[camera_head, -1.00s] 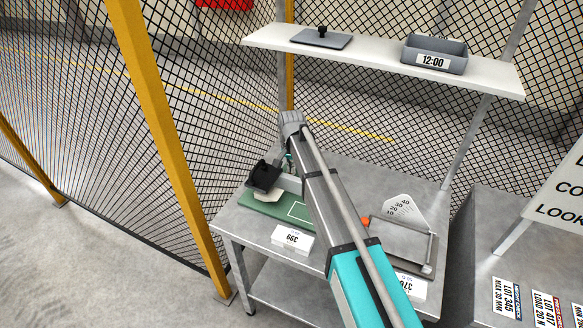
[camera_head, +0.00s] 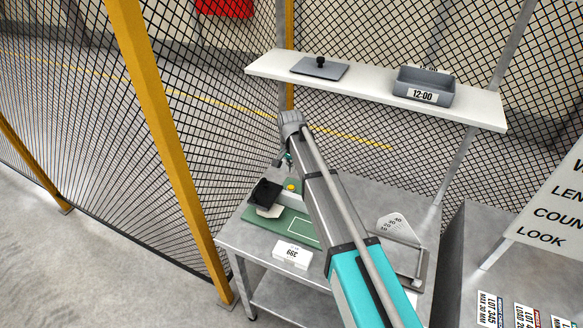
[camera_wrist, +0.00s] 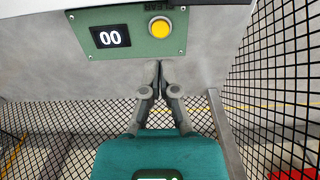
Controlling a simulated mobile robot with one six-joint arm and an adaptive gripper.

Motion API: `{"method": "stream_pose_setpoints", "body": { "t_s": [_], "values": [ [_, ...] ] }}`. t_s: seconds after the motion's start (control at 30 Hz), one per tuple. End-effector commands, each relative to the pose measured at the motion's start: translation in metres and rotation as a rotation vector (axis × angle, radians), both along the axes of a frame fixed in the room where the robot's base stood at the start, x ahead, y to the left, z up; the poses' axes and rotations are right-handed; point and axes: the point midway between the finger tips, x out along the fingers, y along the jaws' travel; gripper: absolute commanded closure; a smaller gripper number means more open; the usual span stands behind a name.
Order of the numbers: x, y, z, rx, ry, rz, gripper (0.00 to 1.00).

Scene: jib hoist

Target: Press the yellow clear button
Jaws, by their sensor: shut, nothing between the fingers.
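The yellow clear button (camera_wrist: 161,27) sits in a silver ring on a green panel (camera_wrist: 75,25) in the wrist view. The word beside it is upside down and partly cut off. A black display (camera_wrist: 110,36) left of it reads 00. My gripper (camera_wrist: 158,66) is shut and empty, its tips just below the panel's edge and in line with the button in the picture. I cannot tell how far the tips are from the surface. In the head view the button (camera_head: 290,187) is a small yellow spot close to my gripper (camera_head: 284,161), which is partly hidden by my arm.
Mesh fencing (camera_head: 215,150) stands behind and left. A white shelf (camera_head: 375,90) hangs above, holding a grey bin (camera_head: 423,88).

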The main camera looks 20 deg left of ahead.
Motion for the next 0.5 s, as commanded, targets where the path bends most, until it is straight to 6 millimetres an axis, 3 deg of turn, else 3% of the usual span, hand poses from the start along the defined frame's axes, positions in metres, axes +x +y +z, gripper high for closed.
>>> {"method": "stream_pose_setpoints", "body": {
  "t_s": [0.1, 0.5],
  "values": [
    [0.000, 0.000, 0.015, 0.000, 0.000, 0.000, 1.00],
    [0.001, -0.001, 0.043, 0.000, 0.000, -0.001, 1.00]
  ]
}}
